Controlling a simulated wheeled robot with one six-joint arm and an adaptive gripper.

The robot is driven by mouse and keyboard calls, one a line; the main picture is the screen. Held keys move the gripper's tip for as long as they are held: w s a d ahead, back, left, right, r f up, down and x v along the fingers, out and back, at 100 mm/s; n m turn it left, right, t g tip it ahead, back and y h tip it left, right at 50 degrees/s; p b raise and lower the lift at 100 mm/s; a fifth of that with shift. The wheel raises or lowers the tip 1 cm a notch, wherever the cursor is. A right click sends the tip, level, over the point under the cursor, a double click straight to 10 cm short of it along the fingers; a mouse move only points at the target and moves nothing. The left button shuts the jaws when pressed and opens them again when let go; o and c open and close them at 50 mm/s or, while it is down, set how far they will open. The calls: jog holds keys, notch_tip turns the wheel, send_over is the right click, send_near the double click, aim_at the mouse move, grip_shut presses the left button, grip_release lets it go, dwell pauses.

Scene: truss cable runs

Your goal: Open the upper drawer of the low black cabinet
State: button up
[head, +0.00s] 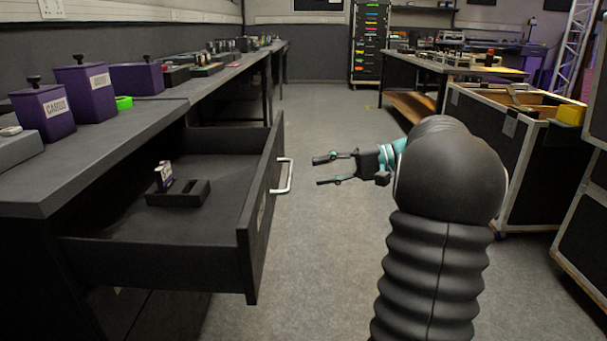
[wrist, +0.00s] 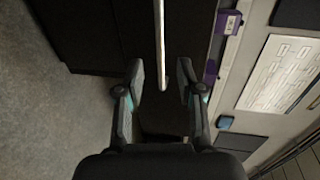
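The upper drawer (head: 262,215) of the low black cabinet (head: 40,245) stands pulled well out at the left of the head view. Its pale bar handle (head: 284,177) is on the drawer's front face. My gripper (head: 320,170) is open and empty to the right of the handle, with its fingertips pointing at it and a visible gap between them. In the wrist view, the handle (wrist: 160,42) shows as a light bar lined up between the two open fingers (wrist: 160,78); neither finger appears to touch it.
Inside the drawer lies a small black tray (head: 190,195) with a white and purple item (head: 163,176). Purple boxes (head: 88,92) stand on the counter above. Black cases (head: 520,150) stand at the right. The grey floor (head: 330,115) between is clear.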

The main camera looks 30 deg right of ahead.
jog(key=v, duration=0.3)
jog(key=shift+s+d+r, duration=0.1)
jog(key=shift+s+d, duration=0.1)
jog(key=shift+d, duration=0.05)
dwell(0.4)
